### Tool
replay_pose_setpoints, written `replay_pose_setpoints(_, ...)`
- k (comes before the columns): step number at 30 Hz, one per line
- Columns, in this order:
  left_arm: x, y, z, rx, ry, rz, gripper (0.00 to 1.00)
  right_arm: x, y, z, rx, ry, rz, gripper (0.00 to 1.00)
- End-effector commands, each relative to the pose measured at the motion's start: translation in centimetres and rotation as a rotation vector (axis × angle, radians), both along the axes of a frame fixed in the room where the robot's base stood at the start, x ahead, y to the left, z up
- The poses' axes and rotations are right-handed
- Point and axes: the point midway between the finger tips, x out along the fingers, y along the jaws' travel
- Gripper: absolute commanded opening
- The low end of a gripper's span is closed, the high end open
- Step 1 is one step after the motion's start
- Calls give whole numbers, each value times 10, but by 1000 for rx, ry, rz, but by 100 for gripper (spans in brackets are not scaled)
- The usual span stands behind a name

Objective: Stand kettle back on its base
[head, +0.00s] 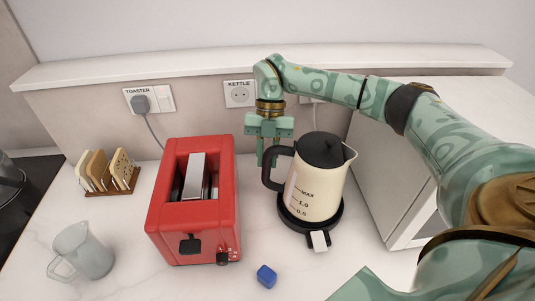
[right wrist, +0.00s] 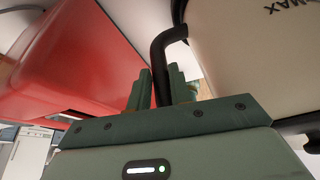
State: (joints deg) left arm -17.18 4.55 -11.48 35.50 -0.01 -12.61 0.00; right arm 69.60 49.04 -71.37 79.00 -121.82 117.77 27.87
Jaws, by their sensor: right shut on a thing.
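The cream kettle (head: 318,184) has a black lid, a black handle and level marks on its side. It stands close to upright over its round black base (head: 290,222), which has a pale tab at the front. I cannot tell whether the kettle rests fully on the base or hovers slightly. My right gripper (head: 268,158) is shut on the kettle's handle (head: 271,172) at its left side. In the right wrist view, the handle (right wrist: 158,62) passes between the fingers (right wrist: 160,90), beside the cream body (right wrist: 245,45). My left gripper is not in view.
A red toaster (head: 188,225) stands close left of the kettle. A white box-shaped appliance (head: 373,180) is at the right. A blue cube (head: 266,276) lies in front. A toast rack (head: 112,188) and clear jug (head: 85,252) are further left. A wall socket is labelled KETTLE (head: 240,95).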

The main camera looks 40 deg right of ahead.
Motion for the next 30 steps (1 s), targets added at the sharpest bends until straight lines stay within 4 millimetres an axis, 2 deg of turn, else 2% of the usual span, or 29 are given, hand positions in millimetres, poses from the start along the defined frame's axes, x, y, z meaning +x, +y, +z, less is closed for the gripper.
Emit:
replay_pose_setpoints(17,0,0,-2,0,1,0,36,0,0,-5,1,0,-1,0)
replay_pose_setpoints(18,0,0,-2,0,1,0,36,0,0,-5,0,0,-1,23)
replay_pose_setpoints(19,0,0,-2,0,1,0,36,0,0,-5,0,0,-1,30)
replay_pose_setpoints(27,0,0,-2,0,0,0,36,0,0,-6,0,-1,1,30)
replay_pose_setpoints(30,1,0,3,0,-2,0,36,2,-1,0,-1,-2,0,30)
